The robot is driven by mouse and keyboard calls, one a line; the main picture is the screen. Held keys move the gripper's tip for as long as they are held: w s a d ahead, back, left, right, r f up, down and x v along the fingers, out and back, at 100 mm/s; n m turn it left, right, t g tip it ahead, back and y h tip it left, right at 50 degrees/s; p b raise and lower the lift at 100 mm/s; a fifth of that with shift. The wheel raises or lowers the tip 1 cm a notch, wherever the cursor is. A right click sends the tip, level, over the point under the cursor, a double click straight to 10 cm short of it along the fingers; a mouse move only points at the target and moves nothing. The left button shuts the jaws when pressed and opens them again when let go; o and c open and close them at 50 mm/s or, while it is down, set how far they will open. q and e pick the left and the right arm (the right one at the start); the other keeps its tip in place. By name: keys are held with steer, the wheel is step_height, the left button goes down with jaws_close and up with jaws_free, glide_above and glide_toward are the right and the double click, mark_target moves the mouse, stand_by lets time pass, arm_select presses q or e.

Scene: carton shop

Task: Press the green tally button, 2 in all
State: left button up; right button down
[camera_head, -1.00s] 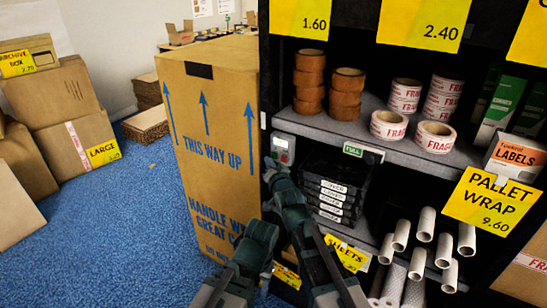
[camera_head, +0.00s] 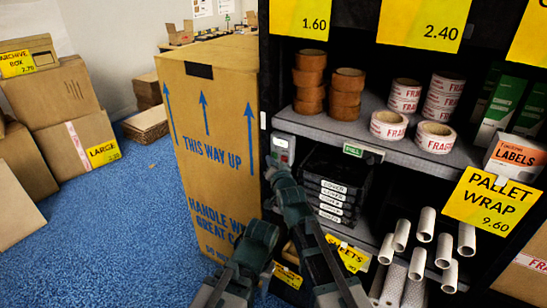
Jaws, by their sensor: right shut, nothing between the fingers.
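A small pale tally box (camera_head: 283,147) is fixed at the left end of the shelf's front edge, with a little display window on its upper part. The green button (camera_head: 284,158) is low on its face and small in view. My right gripper (camera_head: 270,161) is shut and empty. Its tip is just left of and below the button in the picture, very close to it. I cannot tell whether it touches.
A tall carton (camera_head: 208,150) stands close on the left of the shelf unit. Black trays (camera_head: 330,190) are stacked behind my right arm under the shelf (camera_head: 340,128). Tape rolls (camera_head: 345,95) stand on the shelf, and white tubes (camera_head: 425,225) stick out lower right.

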steer(key=shift+w+d, duration=0.25)
steer(key=shift+w, duration=0.2)
stand_by(0.6)
steer(key=shift+s, duration=0.15)
steer(key=shift+s+a, duration=0.45)
steer(key=shift+s, duration=0.2)
steer(key=shift+s, duration=0.1)
arm_select(q)
steer(key=shift+w+d, duration=0.1)
arm_select(e)
steer(key=s+a, duration=0.2)
steer(key=s, duration=0.2)
steer(key=shift+s+a, duration=0.2)
steer(key=shift+a, duration=0.2)
